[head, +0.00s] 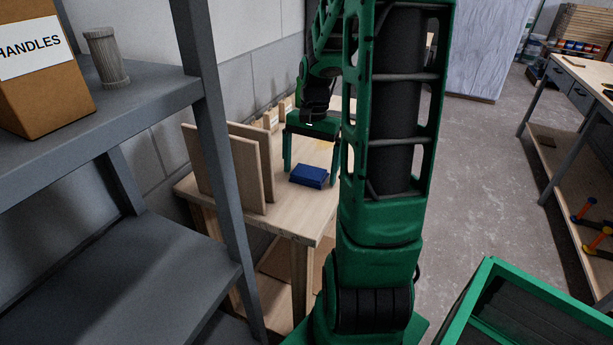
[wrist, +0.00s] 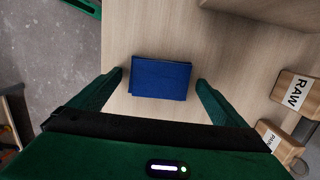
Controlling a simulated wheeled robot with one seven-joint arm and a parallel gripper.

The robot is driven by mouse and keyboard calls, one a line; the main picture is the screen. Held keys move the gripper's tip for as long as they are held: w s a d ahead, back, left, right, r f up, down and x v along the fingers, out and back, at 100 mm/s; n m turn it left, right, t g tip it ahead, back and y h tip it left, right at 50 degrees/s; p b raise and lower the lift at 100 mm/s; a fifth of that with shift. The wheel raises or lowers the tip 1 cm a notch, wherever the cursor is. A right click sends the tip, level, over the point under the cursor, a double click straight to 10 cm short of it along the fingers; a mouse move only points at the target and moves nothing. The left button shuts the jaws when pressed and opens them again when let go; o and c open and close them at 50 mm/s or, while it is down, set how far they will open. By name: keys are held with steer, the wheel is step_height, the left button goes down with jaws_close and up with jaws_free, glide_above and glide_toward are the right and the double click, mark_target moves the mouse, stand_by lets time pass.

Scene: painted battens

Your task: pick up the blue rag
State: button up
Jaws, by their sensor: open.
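The blue rag (head: 309,176) lies folded into a flat block on the wooden table (head: 310,222) in the head view. In the wrist view the blue rag (wrist: 160,78) lies ahead of and between the two green fingers. My gripper (head: 311,168) is open and empty, with its fingers pointing down above the table near the rag. In the wrist view my gripper (wrist: 160,80) has a finger on each side of the rag, with a gap on both sides. My arm hides part of the table's right side in the head view.
Upright wooden boards (head: 232,165) stand left of the rag. A grey shelf (head: 150,100) with a HANDLES box (head: 55,105) stands at left. Open floor (head: 485,170) lies right of my arm.

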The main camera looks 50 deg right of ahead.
mark_target(310, 171)
steer(key=shift+c, duration=0.7)
steer(key=c, duration=1)
step_height(310, 171, up, 10)
steer(key=shift+r, duration=0.1)
steer(key=o, duration=0.4)
steer(key=shift+c, duration=1.4)
